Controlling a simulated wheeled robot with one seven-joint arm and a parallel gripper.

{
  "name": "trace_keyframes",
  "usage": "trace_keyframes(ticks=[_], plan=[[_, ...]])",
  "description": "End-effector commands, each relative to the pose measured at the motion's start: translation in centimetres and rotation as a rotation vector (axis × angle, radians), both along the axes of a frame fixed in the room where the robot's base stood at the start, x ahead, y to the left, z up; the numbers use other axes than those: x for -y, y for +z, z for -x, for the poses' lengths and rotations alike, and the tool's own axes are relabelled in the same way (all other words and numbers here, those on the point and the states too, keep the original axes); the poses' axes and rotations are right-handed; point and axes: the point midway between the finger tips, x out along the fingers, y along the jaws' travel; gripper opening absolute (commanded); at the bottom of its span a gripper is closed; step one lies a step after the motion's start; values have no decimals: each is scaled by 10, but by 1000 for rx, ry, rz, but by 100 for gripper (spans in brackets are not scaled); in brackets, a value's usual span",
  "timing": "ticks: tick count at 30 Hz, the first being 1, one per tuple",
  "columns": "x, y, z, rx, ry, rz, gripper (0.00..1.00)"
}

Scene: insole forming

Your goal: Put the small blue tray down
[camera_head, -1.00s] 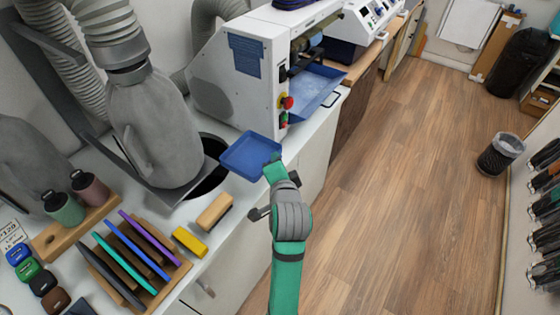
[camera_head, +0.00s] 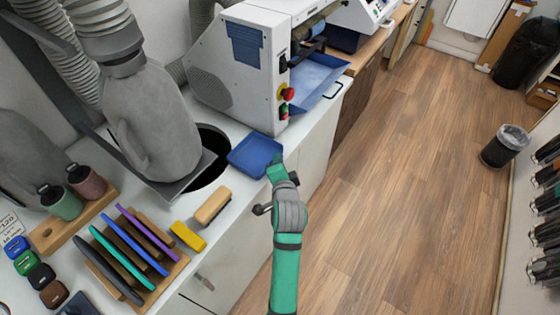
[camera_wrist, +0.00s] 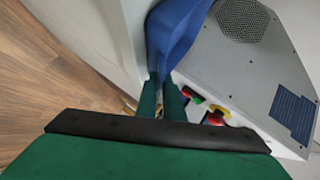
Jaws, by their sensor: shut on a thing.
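The small blue tray (camera_head: 255,155) is at the counter's front edge, right of the round dark opening and in front of the white machine. My gripper (camera_head: 276,169) is shut on the tray's near right edge. In the wrist view, the tray (camera_wrist: 176,35) stretches away from the fingertips of my gripper (camera_wrist: 161,92). The tray looks low over the white counter (camera_head: 213,232); I cannot tell whether its underside touches.
The white machine (camera_head: 237,75) with red and green buttons stands just behind the tray; a larger blue tray (camera_head: 315,82) sits at its front.

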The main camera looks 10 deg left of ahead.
Motion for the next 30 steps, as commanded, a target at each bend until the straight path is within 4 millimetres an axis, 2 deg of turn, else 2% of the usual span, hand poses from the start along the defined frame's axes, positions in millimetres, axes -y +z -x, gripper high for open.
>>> trace_keyframes(ticks=[6, 7, 9, 20, 26, 30], plan=[[1, -3, 0, 1, -3, 0, 0], [2, -3, 0, 1, -3, 0, 15], [2, -2, -1, 0, -3, 0, 26], [3, 1, 0, 0, -5, 0, 26], [12, 11, 24, 0, -4, 1, 26], [21, 22, 50, 0, -4, 1, 26]])
